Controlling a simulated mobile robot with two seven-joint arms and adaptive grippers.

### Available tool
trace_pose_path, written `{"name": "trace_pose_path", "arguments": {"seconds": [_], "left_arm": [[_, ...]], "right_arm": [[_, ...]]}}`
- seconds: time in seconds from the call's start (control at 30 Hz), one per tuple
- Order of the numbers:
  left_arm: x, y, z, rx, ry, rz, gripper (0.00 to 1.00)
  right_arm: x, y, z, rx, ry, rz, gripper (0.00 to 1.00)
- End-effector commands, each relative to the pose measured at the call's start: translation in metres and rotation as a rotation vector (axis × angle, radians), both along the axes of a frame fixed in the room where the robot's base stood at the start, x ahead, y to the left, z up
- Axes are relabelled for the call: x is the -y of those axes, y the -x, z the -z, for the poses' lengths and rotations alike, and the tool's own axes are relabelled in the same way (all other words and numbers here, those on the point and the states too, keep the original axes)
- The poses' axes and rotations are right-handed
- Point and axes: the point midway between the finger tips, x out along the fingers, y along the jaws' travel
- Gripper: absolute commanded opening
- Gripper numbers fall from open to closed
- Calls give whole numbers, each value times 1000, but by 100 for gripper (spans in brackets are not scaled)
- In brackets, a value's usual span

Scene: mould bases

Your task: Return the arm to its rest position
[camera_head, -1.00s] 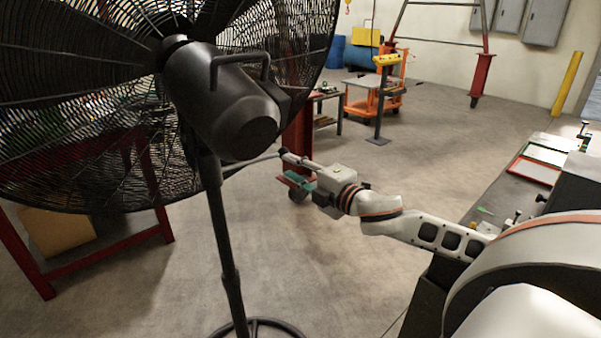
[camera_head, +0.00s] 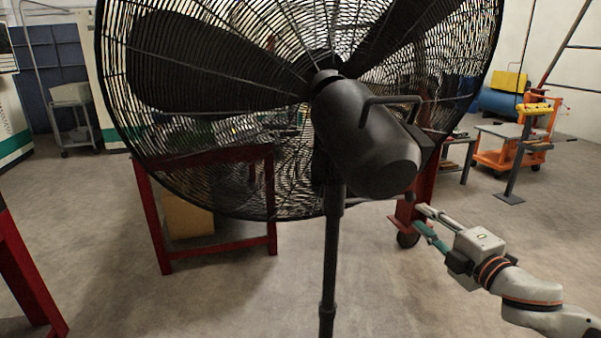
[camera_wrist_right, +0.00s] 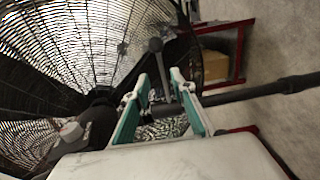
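My right gripper (camera_head: 422,218) is beside the black pedestal fan (camera_head: 365,130) at the right of the head view. Its two teal-lined fingers are apart, with their tips close to a small dark knob (camera_head: 410,197) below the fan's motor housing. In the right wrist view the open fingers (camera_wrist_right: 160,77) point toward the fan (camera_wrist_right: 75,45). A grey round-ended lever (camera_wrist_right: 157,62) shows between and beyond the fingertips; I cannot tell whether they touch it. My right arm reaches in from the lower right. My left gripper is not in view.
The fan's pole (camera_head: 328,265) stands in front of me, left of my right gripper. A red-framed table (camera_head: 155,225) is behind the fan, and an orange cart (camera_head: 497,157) stands at the back right.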

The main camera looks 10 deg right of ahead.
Motion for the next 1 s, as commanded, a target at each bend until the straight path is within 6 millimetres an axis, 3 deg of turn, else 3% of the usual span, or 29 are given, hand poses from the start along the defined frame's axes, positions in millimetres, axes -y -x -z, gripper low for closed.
{"name": "trace_pose_path", "arguments": {"seconds": [0.07, 0.17, 0.37, 0.5, 0.7, 0.83, 1.0], "left_arm": [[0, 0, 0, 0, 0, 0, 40], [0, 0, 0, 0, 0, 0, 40], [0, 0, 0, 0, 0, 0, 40], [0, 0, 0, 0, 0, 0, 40], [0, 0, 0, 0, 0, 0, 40], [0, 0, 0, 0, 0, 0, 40], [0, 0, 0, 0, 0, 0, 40]], "right_arm": [[0, 1, 12, -18, -25, 4, 25], [-2, 6, 48, -71, -107, 11, 25], [-24, 37, 172, -250, -406, 58, 25], [-57, 75, 256, -378, -634, 105, 25], [-123, 142, 354, -538, -953, 193, 25], [-166, 180, 393, -614, -1123, 249, 25], [-202, 209, 416, -664, -1252, 295, 25]]}}
